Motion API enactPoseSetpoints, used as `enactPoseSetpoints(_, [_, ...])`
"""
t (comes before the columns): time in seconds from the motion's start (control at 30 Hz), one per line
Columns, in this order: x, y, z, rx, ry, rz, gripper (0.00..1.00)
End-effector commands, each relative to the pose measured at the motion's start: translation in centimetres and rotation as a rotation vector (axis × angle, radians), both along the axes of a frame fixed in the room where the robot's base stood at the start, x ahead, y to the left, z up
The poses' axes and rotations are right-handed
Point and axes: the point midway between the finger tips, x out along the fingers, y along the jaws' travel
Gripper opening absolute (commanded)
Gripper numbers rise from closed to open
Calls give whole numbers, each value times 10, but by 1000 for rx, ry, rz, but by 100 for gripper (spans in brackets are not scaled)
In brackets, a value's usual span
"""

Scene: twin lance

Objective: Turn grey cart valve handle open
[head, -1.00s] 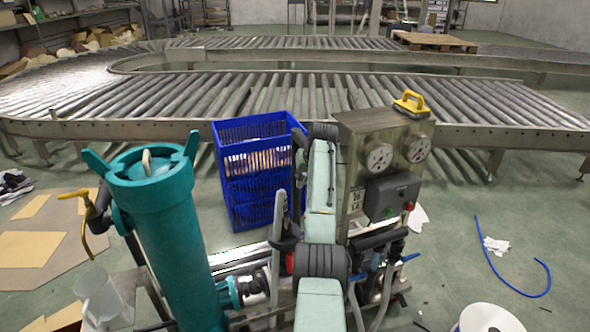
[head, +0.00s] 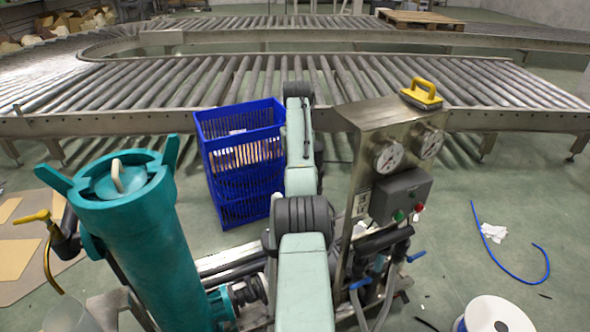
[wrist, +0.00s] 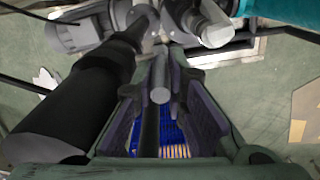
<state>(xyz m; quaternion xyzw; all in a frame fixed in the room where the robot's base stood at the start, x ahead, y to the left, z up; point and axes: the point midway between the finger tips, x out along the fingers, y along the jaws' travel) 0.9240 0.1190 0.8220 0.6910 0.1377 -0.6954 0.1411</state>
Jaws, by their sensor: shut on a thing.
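In the wrist view, my gripper (wrist: 160,98) has its purple-padded fingers on either side of a grey, round-ended handle (wrist: 159,94). It is shut on this handle. A dark shaft runs beside it, and grey pipe fittings (wrist: 205,22) lie beyond. In the head view, the cart carries a tall teal filter cylinder (head: 150,240) at left and a steel gauge panel (head: 362,165) at right. My arm covers the middle of the cart, so my gripper and the grey handle are hidden there. I cannot tell the valve's position.
A thick black cylinder (wrist: 85,90) is close on the left in the wrist view. Blue crates (head: 240,155) stand behind the cart, before the roller conveyor (head: 390,85). A blue hose (head: 487,241) and white spool (head: 495,318) are right.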

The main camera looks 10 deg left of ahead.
Motion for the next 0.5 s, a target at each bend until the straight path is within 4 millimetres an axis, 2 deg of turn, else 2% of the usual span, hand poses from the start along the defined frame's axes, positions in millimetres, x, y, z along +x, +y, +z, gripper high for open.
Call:
enactPoseSetpoints(0.4, [-3, 1, -5, -2, 16, 4, 0])
enactPoseSetpoints(0.43, [-3, 1, -5, -2, 16, 4, 15])
enactPoseSetpoints(0.5, [-3, 1, -5, -2, 16, 3, 19])
